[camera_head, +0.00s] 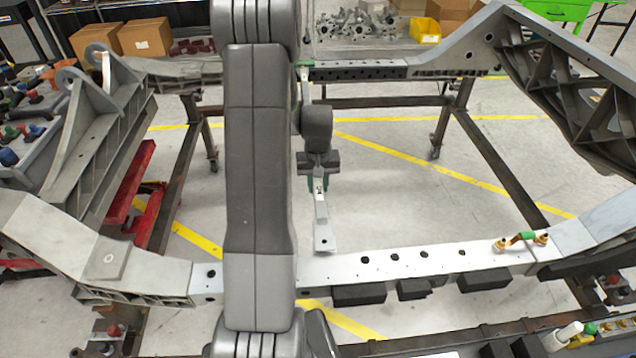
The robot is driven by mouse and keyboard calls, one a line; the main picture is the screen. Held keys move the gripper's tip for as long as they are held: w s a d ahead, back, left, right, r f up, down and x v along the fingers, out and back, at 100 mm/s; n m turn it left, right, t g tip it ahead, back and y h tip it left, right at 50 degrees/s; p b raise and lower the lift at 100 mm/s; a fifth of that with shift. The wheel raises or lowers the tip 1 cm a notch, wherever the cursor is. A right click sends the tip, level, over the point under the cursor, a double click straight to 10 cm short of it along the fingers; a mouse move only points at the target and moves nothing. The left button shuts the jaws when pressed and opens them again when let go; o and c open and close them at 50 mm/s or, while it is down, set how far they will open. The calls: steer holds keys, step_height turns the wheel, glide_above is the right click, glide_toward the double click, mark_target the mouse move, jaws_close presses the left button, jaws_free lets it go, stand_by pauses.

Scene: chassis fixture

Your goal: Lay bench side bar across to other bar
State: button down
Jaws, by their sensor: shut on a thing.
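My gripper (319,178) is in the middle of the frame, pointing down, shut on a narrow light-grey bar (321,217). The bar's near end, with a hole in it, shows just behind the long near side rail (400,262); I cannot tell whether it touches. The bar's far part is mostly hidden by my gripper and arm. The far side rail (385,70) runs across the back, dark and holed at left and light at right. A small green piece (304,64) shows at its left end beside my arm.
My arm hides a wide vertical strip left of centre. A brass-ended clamp with a green middle (522,240) sits on the near rail's right part. Black blocks (484,279) are under that rail. Ribbed castings stand left (90,135) and right (570,90). The floor inside the frame is open.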

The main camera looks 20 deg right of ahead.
steer(key=shift+f, duration=0.4)
steer(key=shift+f+b, duration=0.4)
steer(key=shift+b, duration=0.3)
stand_by(0.6)
steer(key=c, duration=1)
jaws_free()
steer(key=shift+c, duration=0.2)
step_height(320, 180, up, 9)
steer(key=p, duration=0.6)
